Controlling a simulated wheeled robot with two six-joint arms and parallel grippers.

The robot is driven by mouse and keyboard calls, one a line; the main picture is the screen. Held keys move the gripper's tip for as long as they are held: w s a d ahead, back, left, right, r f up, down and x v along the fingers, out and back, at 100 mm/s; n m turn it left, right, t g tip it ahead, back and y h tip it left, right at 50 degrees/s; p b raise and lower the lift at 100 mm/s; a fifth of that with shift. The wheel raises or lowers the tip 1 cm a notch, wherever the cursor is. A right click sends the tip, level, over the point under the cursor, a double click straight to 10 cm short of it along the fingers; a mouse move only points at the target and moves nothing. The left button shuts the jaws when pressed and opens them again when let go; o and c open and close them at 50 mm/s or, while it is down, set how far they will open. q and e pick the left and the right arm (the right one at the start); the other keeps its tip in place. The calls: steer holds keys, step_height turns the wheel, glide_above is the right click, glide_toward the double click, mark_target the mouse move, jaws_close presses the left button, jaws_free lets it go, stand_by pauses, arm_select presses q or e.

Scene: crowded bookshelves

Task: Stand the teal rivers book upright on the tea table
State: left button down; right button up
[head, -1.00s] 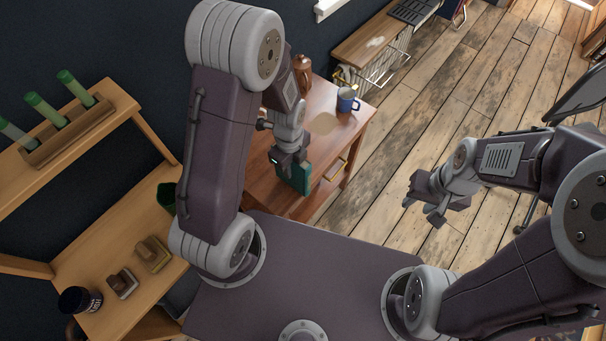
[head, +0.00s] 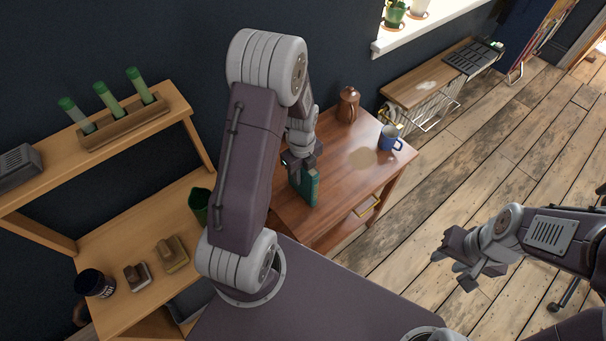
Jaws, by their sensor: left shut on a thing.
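The teal book (head: 309,189) is held upright by my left gripper (head: 300,166), which is shut on its upper part. The book is over the front left part of the wooden tea table (head: 346,190). Its lower edge is at or just above the tabletop; I cannot tell if it touches. The gripper hides the top of the book, and my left arm covers the table's left end. My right gripper (head: 449,272) is open and empty, over the floor to the right of the table.
A brown pot (head: 347,105) and a blue mug (head: 389,138) stand at the table's back and right. A pale round patch (head: 362,158) lies near the mug. A wooden shelf unit (head: 120,240) with brushes and a dark tin (head: 95,283) is at the left. The floor on the right is open.

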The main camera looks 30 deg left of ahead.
arm_select(q)
steer(key=shift+f, duration=0.3)
stand_by(0.4)
steer(key=c, duration=1.1)
jaws_free()
steer(key=shift+d, duration=0.1)
steer(key=shift+s+d, duration=0.6)
steer(key=shift+d, duration=0.75)
steer(key=shift+s+d, duration=0.6)
steer(key=shift+d, duration=0.8)
steer(key=shift+s+d, duration=0.6)
steer(key=shift+d, duration=0.75)
